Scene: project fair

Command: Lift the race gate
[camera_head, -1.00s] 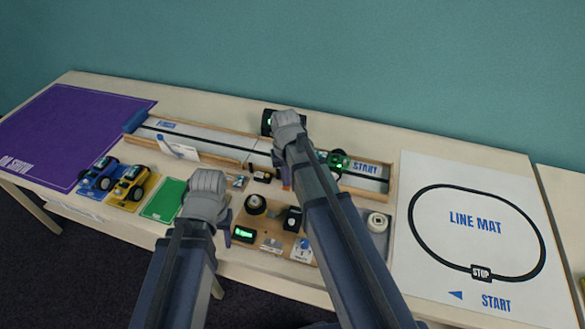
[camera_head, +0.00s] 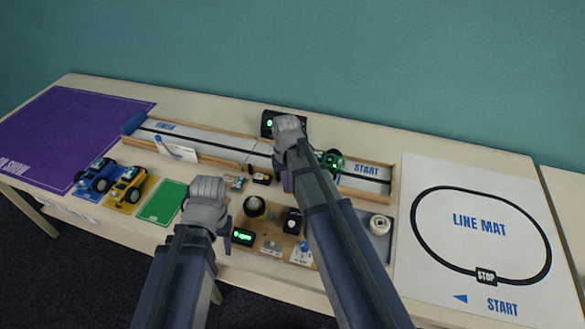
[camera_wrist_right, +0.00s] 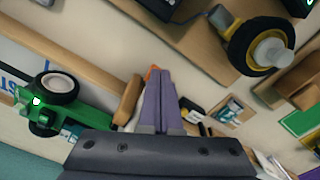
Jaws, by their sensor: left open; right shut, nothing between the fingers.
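I cannot clearly make out the race gate. The stretch of the wooden-sided track (camera_head: 215,150) beneath my right arm is hidden in the head view. My right gripper (camera_head: 287,183) points down at the track's near wall, fingers shut and empty. In the right wrist view its purple fingers (camera_wrist_right: 160,82) are together, with a small orange piece (camera_wrist_right: 150,72) showing at their tips. A green car (camera_head: 331,163) stands on the track near START, right of this gripper; it also shows in the wrist view (camera_wrist_right: 68,115). My left gripper (camera_head: 227,240) is open, left of the parts board.
A wooden board (camera_head: 270,222) with a wheel and small modules lies in front of the track. Blue (camera_head: 97,176) and yellow (camera_head: 130,185) cars stand at left beside a green card (camera_head: 163,202). A dark display box (camera_head: 268,122) stands behind the track. The line mat (camera_head: 475,255) is clear.

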